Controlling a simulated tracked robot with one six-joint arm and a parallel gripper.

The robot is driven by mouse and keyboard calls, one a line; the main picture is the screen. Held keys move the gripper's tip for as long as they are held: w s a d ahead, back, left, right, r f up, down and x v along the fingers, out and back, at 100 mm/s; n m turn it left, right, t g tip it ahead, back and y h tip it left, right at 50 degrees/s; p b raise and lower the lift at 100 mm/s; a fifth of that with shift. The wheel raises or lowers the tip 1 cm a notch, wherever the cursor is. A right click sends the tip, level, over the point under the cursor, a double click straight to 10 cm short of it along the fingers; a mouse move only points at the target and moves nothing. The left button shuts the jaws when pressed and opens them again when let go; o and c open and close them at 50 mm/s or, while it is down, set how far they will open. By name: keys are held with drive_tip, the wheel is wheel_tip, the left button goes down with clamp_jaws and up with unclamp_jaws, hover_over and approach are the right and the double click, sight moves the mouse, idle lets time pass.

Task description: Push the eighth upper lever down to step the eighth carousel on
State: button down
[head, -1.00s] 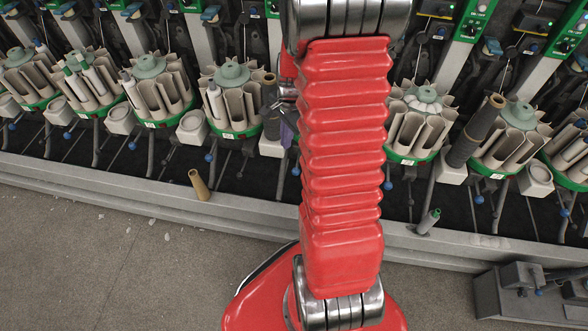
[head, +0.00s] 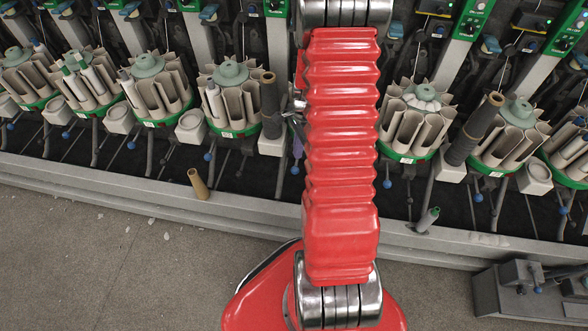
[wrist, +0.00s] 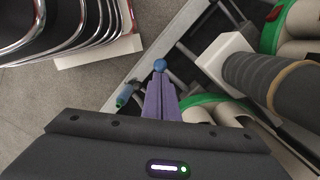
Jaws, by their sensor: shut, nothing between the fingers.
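In the wrist view my gripper (wrist: 160,88) shows as shut purple fingers with nothing between them. A blue ball knob (wrist: 160,65) on a lever lies in line just beyond the fingertips; I cannot tell whether they touch. In the head view my red arm hides most of the gripper; a little purple (head: 297,147) shows at the arm's left edge, just above a blue knob (head: 294,170). A carousel with a green rim (wrist: 207,100) is partly visible in the wrist view. The carousel behind my arm is hidden in the head view.
A dark wound cone (wrist: 280,85) and a white block (wrist: 224,55) stand close right of the fingers. Other carousels (head: 232,92) with blue-knobbed levers line the machine. A brown cone (head: 199,184) and a green-tipped tube (head: 427,220) rest on the front ledge.

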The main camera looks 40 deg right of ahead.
sight(295, 168)
drive_tip(key=shift+w+a+f, duration=0.1)
drive_tip(key=shift+a+f, duration=0.05)
drive_tip(key=shift+f, duration=1.4)
drive_tip(key=shift+a+f, duration=0.15)
drive_tip(key=shift+f, duration=1.4)
drive_tip(key=shift+f, duration=0.15)
